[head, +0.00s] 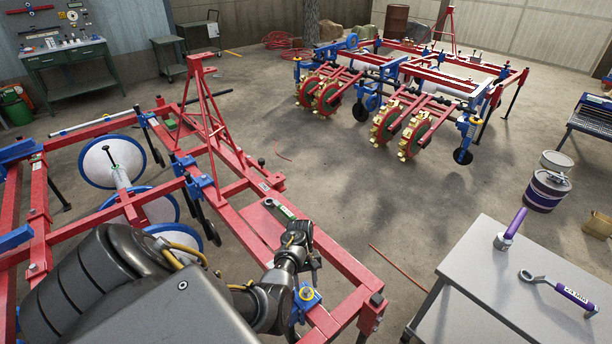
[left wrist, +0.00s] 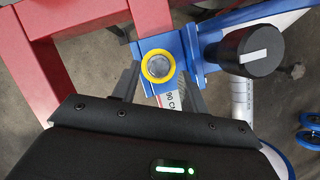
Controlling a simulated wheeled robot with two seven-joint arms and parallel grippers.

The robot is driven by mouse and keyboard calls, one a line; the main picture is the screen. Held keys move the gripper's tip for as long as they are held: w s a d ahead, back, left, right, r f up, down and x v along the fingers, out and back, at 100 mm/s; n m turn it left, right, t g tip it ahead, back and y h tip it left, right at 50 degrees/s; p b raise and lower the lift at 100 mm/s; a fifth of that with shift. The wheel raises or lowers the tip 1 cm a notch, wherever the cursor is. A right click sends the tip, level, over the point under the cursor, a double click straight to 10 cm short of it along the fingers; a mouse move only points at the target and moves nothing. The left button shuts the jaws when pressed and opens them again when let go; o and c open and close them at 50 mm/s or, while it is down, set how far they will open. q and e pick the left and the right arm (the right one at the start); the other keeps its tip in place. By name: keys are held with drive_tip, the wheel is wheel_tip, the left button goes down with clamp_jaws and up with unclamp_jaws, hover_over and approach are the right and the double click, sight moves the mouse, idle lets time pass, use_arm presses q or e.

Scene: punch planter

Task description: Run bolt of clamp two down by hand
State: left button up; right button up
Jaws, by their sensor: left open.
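A blue clamp (head: 307,299) with a yellow-ringed bolt sits on the red frame bar, near the front right corner of the close planter. In the left wrist view the bolt head (left wrist: 158,67) is round and silver inside its yellow ring, on the blue clamp body (left wrist: 209,45). My left gripper (left wrist: 161,78) is open, with one dark finger on each side of the bolt. I cannot tell whether the fingers touch it. In the head view the left gripper (head: 312,270) is just above the clamp, partly hidden by its own wrist. My right gripper is not in view.
A black knob (left wrist: 252,51) stands right of the bolt. A green-marked wrench (head: 279,208) lies on the red frame. A grey table (head: 478,260) at right holds a purple-handled wrench (head: 560,290) and another purple tool (head: 510,230). A second planter (head: 420,85) stands behind, with open floor between.

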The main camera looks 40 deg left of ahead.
use_arm(q)
drive_tip(key=shift+x, duration=1)
clamp_jaws()
drive_tip(key=shift+m, duration=0.3)
